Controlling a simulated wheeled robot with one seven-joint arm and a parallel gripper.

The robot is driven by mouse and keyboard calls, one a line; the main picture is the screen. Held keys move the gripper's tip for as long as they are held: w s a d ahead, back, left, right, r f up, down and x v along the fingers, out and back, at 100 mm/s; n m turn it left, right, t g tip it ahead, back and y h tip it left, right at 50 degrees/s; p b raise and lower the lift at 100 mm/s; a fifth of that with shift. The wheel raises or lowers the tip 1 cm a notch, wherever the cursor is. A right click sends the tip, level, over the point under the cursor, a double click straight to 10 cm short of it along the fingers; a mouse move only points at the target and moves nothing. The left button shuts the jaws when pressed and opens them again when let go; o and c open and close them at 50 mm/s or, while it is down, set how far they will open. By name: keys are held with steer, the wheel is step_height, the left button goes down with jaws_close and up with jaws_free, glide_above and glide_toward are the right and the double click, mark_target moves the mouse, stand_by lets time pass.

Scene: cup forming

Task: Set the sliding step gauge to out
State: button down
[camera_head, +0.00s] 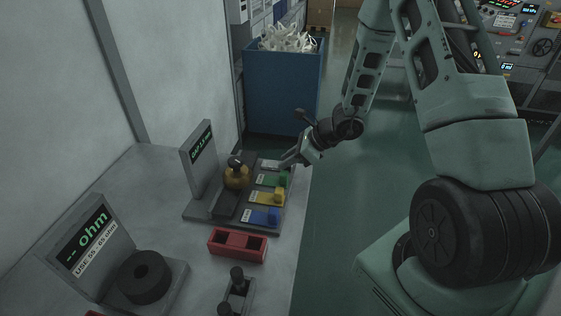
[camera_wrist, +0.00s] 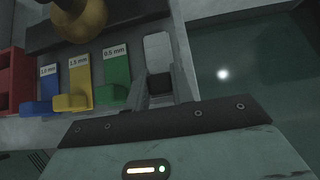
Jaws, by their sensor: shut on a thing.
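The gauge station (camera_head: 230,217) stands on the bench with a small display (camera_head: 200,146) that seems to read a gap in mm. A brass-coloured knob-shaped part (camera_head: 236,178) sits on it. A pale grey strip (camera_wrist: 157,48) lies beside the green piece. My gripper (camera_wrist: 161,86) is shut on a dark block (camera_wrist: 160,84) at the strip's near end. I cannot tell which part is the sliding step gauge.
A red two-slot holder (camera_head: 238,245) and a dark-knobbed fixture (camera_head: 237,292) stand nearer me. An ohm meter (camera_head: 88,240) is at lower left. A blue bin (camera_head: 282,95) stands behind the bench. Open floor (camera_head: 345,220) lies right of the bench edge.

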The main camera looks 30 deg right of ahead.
steer(key=shift+s+d, duration=0.15)
steer(key=c, duration=1.2)
jaws_free()
steer(key=shift+r, duration=0.1)
steer(key=v, duration=1.7)
steer(key=shift+s+p, duration=0.2)
steer(key=shift+p, duration=0.2)
steer(key=shift+r, duration=0.1)
